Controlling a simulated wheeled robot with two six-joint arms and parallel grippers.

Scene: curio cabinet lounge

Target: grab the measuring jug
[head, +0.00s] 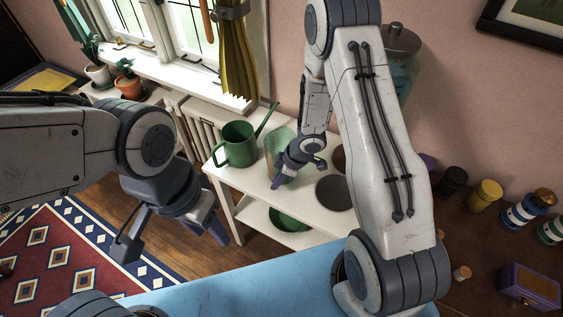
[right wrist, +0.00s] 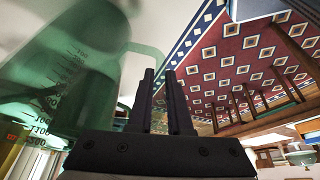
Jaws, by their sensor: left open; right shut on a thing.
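The measuring jug (head: 277,146) is translucent green and stands on the white shelf unit beside the green watering can. In the right wrist view the jug (right wrist: 62,85) fills the left side, with its printed scale showing and its handle running behind my fingers. My right gripper (head: 281,181) is shut on the jug at its handle side; the fingers (right wrist: 168,100) look close together. My arm partly covers the jug in the head view. My left gripper (head: 170,240) is open and empty, above the floor and rug at the left.
The green watering can (head: 237,147) stands close left of the jug on the white shelf unit (head: 246,178). A dark round thing (head: 334,193) lies right of my gripper. A blue surface (head: 240,288) is in front. Jars (head: 486,194) stand on the dark top at right.

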